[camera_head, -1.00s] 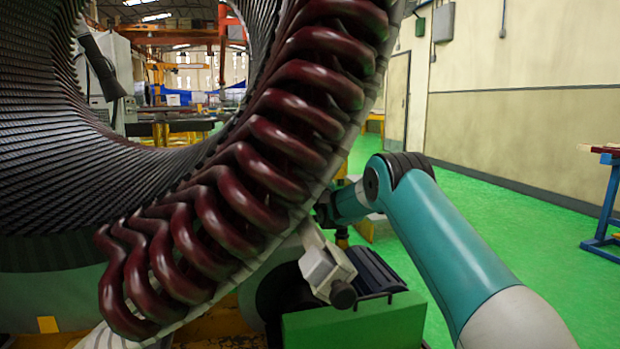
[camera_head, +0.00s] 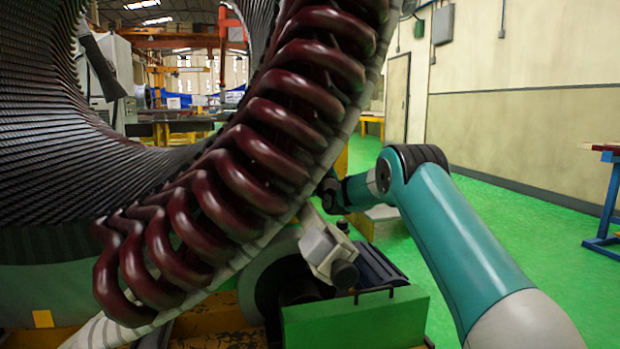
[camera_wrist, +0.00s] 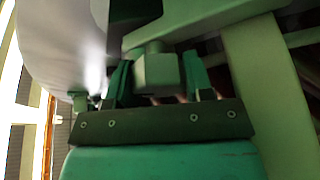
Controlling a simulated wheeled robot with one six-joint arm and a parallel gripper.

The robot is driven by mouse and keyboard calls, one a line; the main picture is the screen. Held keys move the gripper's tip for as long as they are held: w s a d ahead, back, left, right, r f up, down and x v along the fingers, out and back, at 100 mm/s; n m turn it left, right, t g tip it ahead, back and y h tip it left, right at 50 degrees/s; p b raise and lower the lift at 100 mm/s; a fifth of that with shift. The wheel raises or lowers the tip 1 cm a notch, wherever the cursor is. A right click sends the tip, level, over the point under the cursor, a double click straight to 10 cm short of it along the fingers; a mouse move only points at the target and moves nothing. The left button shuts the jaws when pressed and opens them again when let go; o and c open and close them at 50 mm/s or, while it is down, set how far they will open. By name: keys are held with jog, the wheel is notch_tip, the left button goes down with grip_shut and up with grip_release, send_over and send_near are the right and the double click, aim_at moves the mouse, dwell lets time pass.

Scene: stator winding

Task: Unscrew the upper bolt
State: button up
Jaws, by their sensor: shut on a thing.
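A pale grey-green block-shaped bolt head (camera_wrist: 158,68) sits between the two teal fingers of my gripper (camera_wrist: 157,80) in the wrist view. There the fingers and the held bolt are hidden. I cannot tell from the head view which bolt this is.
A grey clamp block (camera_head: 325,248) with a dark round knob stands just below the coil edge. A green box (camera_head: 355,322) is below it. A pale curved surface (camera_wrist: 65,45) is close to the left of my gripper.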

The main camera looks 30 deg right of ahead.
jog(key=n+y+b, duration=0.1)
jog(key=n, duration=0.1)
jog(key=n+y+b, duration=0.1)
jog(key=n+b, duration=0.1)
jog(key=shift+f+n+g+b, duration=0.2)
jog(key=shift+n+g+b, duration=0.1)
jog(key=shift+g, duration=0.1)
jog(key=shift+r+n+g+y+b, duration=0.1)
jog(key=shift+n+g+y+b, duration=0.25)
jog(key=shift+n, duration=0.55)
jog(key=shift+n+g+y+b, duration=0.15)
jog(key=shift+n+b, duration=0.4)
jog(key=shift+n, duration=0.35)
jog(key=o, duration=0.9)
jog(key=s+f, duration=0.1)
jog(key=s, duration=0.4)
jog(key=s+f, duration=0.1)
jog(key=s, duration=0.5)
jog(key=s+d+f, duration=0.1)
jog(key=s, duration=0.5)
jog(key=shift+d, duration=0.1)
